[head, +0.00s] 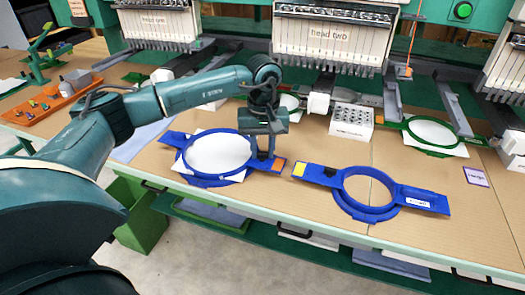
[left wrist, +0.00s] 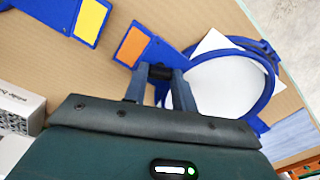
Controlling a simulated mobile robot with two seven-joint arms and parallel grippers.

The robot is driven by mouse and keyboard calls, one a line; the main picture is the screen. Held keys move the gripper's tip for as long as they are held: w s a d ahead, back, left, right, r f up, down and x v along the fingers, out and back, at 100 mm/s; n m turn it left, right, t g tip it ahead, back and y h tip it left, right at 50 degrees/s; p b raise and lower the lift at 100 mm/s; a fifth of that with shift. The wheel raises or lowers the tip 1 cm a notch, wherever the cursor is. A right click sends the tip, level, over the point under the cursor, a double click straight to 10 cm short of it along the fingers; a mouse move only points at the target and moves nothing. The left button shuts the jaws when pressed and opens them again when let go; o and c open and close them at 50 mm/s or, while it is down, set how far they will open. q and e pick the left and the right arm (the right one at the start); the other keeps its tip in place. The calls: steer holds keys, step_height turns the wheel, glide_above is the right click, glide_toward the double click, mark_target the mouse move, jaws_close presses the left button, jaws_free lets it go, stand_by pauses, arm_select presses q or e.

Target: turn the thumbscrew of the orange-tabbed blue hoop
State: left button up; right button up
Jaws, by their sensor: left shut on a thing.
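The orange-tabbed blue hoop (head: 185,165) lies on the table with white fabric (head: 220,152) in its ring. Its orange tab (head: 279,164) is at the right end, and the tab also shows in the left wrist view (left wrist: 132,46). My left gripper (head: 263,160) points down at the hoop's right side, beside the orange tab. In the left wrist view its two fingers are shut on the dark thumbscrew (left wrist: 160,71), which sits between the tab and the ring. The fingers partly hide the thumbscrew. My right gripper is in neither view.
A yellow-tabbed blue hoop (head: 415,198) lies empty just to the right. A white box with holes (head: 352,121) and a green hoop (head: 405,125) are farther back. Embroidery heads (head: 335,36) stand behind. An orange tray (head: 55,108) is at left. Cardboard between the blue hoop and box is bare.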

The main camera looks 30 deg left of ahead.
arm_select(q)
steer(key=m, duration=0.2)
steer(key=shift+m+b, duration=0.3)
steer(key=shift+b, duration=0.05)
steer(key=shift+m, duration=1)
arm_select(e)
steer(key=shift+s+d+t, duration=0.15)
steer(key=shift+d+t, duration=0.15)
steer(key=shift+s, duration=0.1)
arm_select(q)
steer(key=o, duration=1)
step_height(320, 180, up, 13)
